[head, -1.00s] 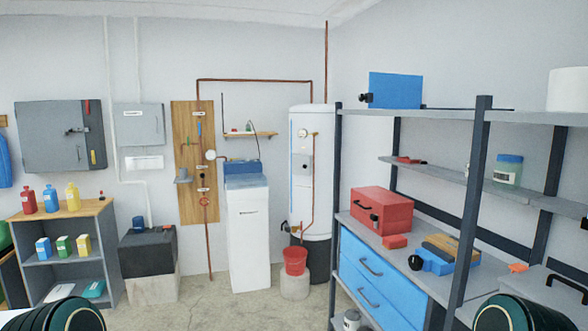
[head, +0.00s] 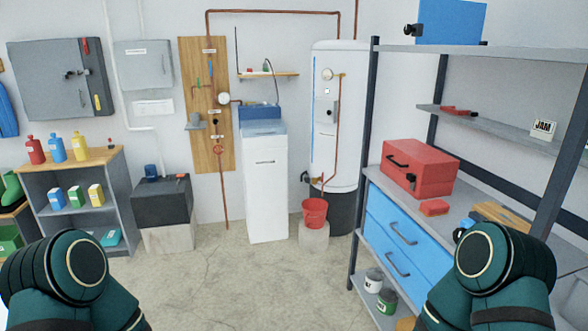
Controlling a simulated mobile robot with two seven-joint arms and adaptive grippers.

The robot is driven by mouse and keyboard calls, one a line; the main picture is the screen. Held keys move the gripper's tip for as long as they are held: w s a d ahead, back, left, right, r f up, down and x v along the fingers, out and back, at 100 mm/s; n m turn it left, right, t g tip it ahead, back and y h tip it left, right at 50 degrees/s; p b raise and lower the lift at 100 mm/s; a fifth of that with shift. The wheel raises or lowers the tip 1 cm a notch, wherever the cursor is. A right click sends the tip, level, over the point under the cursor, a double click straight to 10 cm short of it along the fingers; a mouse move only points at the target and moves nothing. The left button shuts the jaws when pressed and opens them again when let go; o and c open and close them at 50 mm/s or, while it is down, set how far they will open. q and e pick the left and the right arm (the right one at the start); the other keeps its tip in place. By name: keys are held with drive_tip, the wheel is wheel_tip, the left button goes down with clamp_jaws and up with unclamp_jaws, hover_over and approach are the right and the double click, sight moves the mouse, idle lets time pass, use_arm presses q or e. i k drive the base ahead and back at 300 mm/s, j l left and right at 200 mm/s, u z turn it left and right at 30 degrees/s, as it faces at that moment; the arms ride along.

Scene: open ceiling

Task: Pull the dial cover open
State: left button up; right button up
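A wooden board (head: 205,110) with copper pipes is mounted on the back wall. A small round white dial-like piece (head: 224,98) sits at its right edge. A small grey piece (head: 194,121) sticks out at its left edge. The fittings are too small to tell which is the dial cover or whether it is shut. My left and right arm links show at the bottom corners, far from the board. Neither gripper is in view.
A white cabinet (head: 267,190) and water heater (head: 338,125) stand right of the board, with a red bucket (head: 314,213) nearby. A black box (head: 162,202) stands below left. Shelving (head: 374,130) lines the right. The floor (head: 250,285) ahead is clear.

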sight(323, 111)
drive_tip(key=i, duration=3)
drive_tip(key=i+z, duration=0.15)
drive_tip(key=i, duration=0.45)
drive_tip(key=i+j+z, duration=0.15)
drive_tip(key=i, duration=0.45)
